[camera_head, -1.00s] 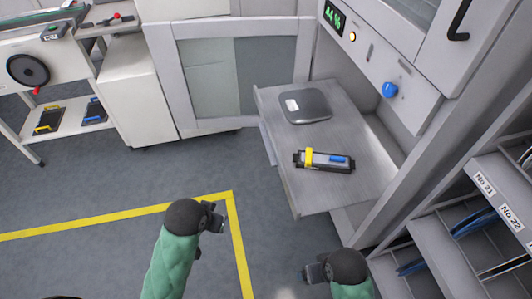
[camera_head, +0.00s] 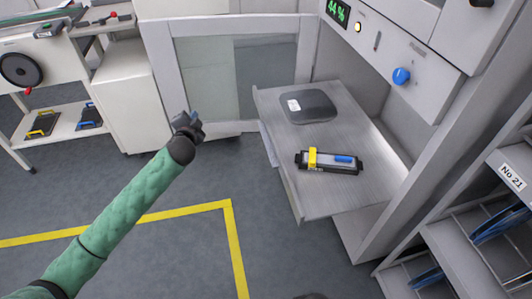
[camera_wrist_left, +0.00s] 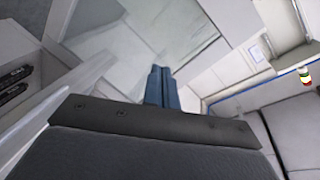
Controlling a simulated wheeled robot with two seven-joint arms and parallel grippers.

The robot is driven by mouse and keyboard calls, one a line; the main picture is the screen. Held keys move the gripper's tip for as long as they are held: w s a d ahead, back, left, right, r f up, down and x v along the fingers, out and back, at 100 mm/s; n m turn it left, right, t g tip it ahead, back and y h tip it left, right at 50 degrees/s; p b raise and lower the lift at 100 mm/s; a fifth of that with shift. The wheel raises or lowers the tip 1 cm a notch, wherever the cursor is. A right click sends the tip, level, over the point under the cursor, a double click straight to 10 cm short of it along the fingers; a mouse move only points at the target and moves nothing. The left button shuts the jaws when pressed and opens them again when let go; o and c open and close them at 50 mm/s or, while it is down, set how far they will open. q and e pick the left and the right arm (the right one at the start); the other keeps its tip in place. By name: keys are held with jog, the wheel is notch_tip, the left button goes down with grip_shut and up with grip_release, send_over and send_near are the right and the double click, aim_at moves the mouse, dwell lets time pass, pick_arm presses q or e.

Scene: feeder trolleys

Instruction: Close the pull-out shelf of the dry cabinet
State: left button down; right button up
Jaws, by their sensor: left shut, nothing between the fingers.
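The pull-out shelf (camera_head: 309,203) of the dry cabinet (camera_head: 415,67) is extended out of the cabinet's lower opening. A dark rounded case with a white label (camera_head: 312,105) lies toward its far end. A black feeder with yellow and blue parts (camera_head: 328,161) lies near its middle. My left gripper (camera_head: 191,121) is shut and empty, left of the shelf and apart from it, in front of the cabinet's open glazed door. In the left wrist view its closed fingers (camera_wrist_left: 158,87) point at pale panels. My right gripper is out of view.
The open glazed door (camera_head: 210,80) stands behind the shelf. A white trolley (camera_head: 45,130) with several items is at the left. A rack with numbered slots (camera_head: 490,235) is at the lower right. Grey floor with a yellow line (camera_head: 180,211) lies clear in front.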

pick_arm(q)
notch_tip(320, 180, down, 2)
jog(key=w+d+m+t+h, duration=0.1)
jog(key=w+m+h, duration=0.1)
jog(key=m+h, duration=0.35)
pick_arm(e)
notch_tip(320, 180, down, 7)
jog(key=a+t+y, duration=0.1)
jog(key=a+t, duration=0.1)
pick_arm(q)
jog(key=m+g+h, duration=1.2)
jog(key=m+h, duration=0.1)
jog(key=m, duration=0.3)
send_near(275, 147)
jog(key=p+x, duration=0.1)
jog(key=x, duration=0.5)
jog(key=shift+w+d+f, duration=0.1)
jog(key=shift+d, duration=0.25)
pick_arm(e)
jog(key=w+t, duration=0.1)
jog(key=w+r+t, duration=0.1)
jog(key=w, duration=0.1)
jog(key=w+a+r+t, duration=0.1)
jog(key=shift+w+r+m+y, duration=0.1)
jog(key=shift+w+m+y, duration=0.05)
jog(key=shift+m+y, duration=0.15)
